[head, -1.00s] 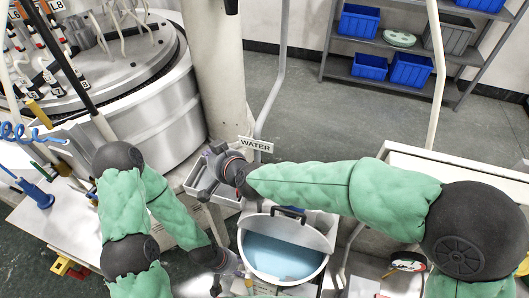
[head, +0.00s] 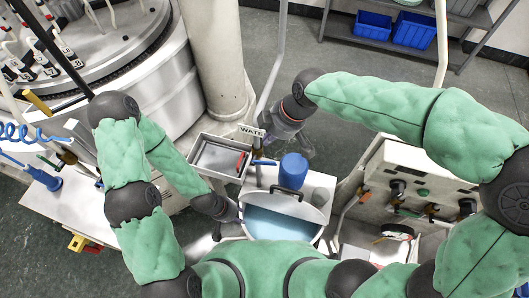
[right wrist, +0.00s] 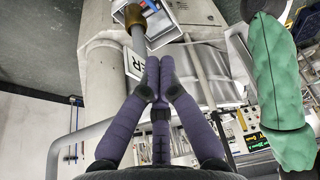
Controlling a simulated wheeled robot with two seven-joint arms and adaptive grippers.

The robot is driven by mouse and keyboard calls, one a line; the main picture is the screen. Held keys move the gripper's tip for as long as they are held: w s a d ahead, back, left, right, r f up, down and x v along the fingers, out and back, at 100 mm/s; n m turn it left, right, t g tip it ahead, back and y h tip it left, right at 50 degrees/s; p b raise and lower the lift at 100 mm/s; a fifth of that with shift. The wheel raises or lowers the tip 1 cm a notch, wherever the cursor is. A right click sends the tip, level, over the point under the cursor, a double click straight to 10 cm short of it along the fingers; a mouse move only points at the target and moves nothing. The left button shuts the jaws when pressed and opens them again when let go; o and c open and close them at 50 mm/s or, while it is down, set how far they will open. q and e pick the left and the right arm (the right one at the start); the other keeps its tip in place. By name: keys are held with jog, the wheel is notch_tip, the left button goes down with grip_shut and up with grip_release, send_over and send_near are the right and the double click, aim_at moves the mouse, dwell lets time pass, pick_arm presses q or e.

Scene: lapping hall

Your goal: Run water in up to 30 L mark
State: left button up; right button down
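A white bucket (head: 318,216) with a dark handle stands below the WATER sign (head: 250,131), with smooth blue water (head: 278,226) in it. No litre marks are readable. A blue lever (head: 263,163) sits on the pipe under the sign. The sign (right wrist: 133,64) and a brass pipe end (right wrist: 135,16) show beyond. My left gripper (head: 233,214) is at the bucket's left side; its fingers are unclear.
A blue container (head: 292,168) stands just behind the bucket. A grey tray (head: 214,142) with a red item is to its left. A control panel (head: 408,180) with knobs is on the right. A large round lapping machine (head: 150,95) fills the upper left.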

jog(key=p, duration=0.1)
send_over(272, 162)
jog(key=w+a, duration=0.1)
jog(key=a, duration=0.3)
notch_tip(272, 162, down, 8)
jog(key=shift+d+r, duration=0.1)
jog(key=shift+r, duration=0.15)
jog(key=f, duration=0.1)
jog(key=d+f+p, duration=0.1)
jog(key=shift+s+d+f, duration=0.1)
jog(key=shift+f, duration=0.3)
jog(key=shift+d+f, duration=0.15)
jog(key=shift+f, duration=0.35)
jog(key=d+f+b, duration=0.1)
jog(key=b, duration=0.1)
jog(key=d+f+b, duration=0.1)
jog(key=b, duration=0.2)
jog(key=shift+s+d+f, duration=0.15)
jog(key=shift+s+f, duration=0.1)
jog(key=shift+s, duration=0.15)
jog(key=shift+r, duration=0.1)
